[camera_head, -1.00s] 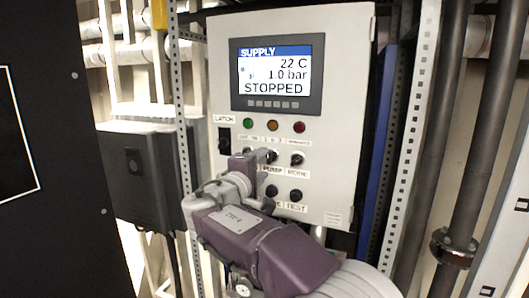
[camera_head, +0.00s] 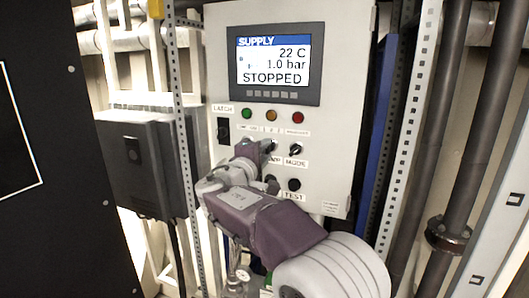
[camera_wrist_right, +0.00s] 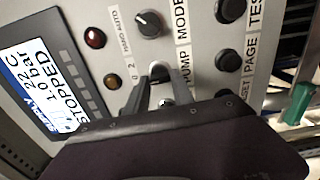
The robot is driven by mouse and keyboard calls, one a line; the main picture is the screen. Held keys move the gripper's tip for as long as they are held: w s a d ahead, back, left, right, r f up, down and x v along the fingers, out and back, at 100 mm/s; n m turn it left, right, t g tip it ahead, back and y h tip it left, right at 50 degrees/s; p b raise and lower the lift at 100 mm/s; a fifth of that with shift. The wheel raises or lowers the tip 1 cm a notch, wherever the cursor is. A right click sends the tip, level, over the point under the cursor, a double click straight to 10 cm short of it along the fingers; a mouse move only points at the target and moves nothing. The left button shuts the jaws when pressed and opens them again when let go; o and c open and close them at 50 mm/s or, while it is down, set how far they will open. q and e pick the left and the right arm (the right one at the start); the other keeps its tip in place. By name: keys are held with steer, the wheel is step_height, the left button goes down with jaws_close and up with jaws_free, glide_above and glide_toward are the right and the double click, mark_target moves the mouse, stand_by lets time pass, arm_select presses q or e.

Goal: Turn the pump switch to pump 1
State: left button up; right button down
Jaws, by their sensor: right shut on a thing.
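The pump switch (camera_wrist_right: 160,72) is a dark round knob above the label PUMP (camera_wrist_right: 186,68) on the grey control panel (camera_head: 335,130). In the head view the switch (camera_head: 271,146) is partly hidden behind my right gripper (camera_head: 265,148). My right gripper (camera_wrist_right: 162,88) is shut on the switch, with one finger on each side of it in the wrist view. The small marks near the switch show in the wrist view, but I cannot tell where its pointer stands. The display (camera_head: 274,63) reads SUPPLY, 22 C, 1.0 bar, STOPPED. My left gripper is not in view.
The MODE knob (camera_head: 296,148) is close to the right of the switch, with the TEST button (camera_head: 294,185) below it. The LATCH switch (camera_head: 223,131) is at the left. Perforated uprights (camera_head: 408,140) and dark pipes (camera_head: 475,120) stand right of the panel.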

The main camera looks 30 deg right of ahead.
steer(key=n+b, duration=0.1)
steer(key=n, duration=0.7)
steer(key=shift+r+n, duration=0.1)
steer(key=shift+n, duration=0.2)
stand_by(0.5)
steer(key=c, duration=1.1)
jaws_free()
steer(key=shift+d, duration=0.1)
